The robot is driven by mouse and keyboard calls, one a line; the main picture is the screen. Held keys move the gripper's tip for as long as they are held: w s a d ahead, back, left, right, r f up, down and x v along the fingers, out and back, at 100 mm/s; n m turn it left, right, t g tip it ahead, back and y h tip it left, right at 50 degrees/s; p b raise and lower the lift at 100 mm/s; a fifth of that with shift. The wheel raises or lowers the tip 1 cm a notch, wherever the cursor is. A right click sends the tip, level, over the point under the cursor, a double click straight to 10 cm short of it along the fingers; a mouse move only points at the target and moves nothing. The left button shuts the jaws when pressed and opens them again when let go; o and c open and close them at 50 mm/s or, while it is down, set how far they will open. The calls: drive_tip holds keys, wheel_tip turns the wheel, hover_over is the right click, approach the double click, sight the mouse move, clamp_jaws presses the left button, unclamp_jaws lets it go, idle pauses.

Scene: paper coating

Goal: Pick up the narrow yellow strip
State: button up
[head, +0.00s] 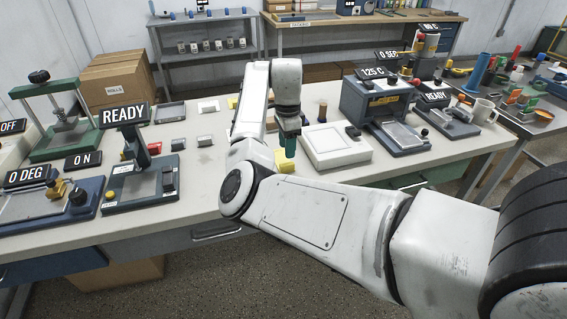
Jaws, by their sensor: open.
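My gripper (287,150) points down over the middle of the bench, near its front edge. Its jaws are open, with dark green fingers, and nothing shows between them. A yellow piece (285,162) lies just below the fingertips, partly hidden by the fingers and my arm. I cannot tell whether the fingers touch it, or whether it is the narrow strip. Another bit of yellow (232,103) shows farther back to the left, partly hidden behind my arm.
A white flat box (337,147) sits just right of my gripper on the bench (205,175). A "125 C" press (375,103) stands beyond it. A "READY" stand (143,185) is to the left. Small grey blocks (205,141) lie on the left-centre bench, with free room around them.

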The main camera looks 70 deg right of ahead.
sight(287, 164)
drive_tip(key=shift+s+a+f+p, duration=0.1)
drive_tip(key=shift+a+f+p, duration=0.1)
drive_tip(key=shift+f, duration=1.25)
drive_tip(key=shift+s+a+f+p, duration=0.1)
drive_tip(key=shift+f+p, duration=0.1)
drive_tip(key=shift+f, duration=1.25)
drive_tip(key=shift+c, duration=0.5)
clamp_jaws()
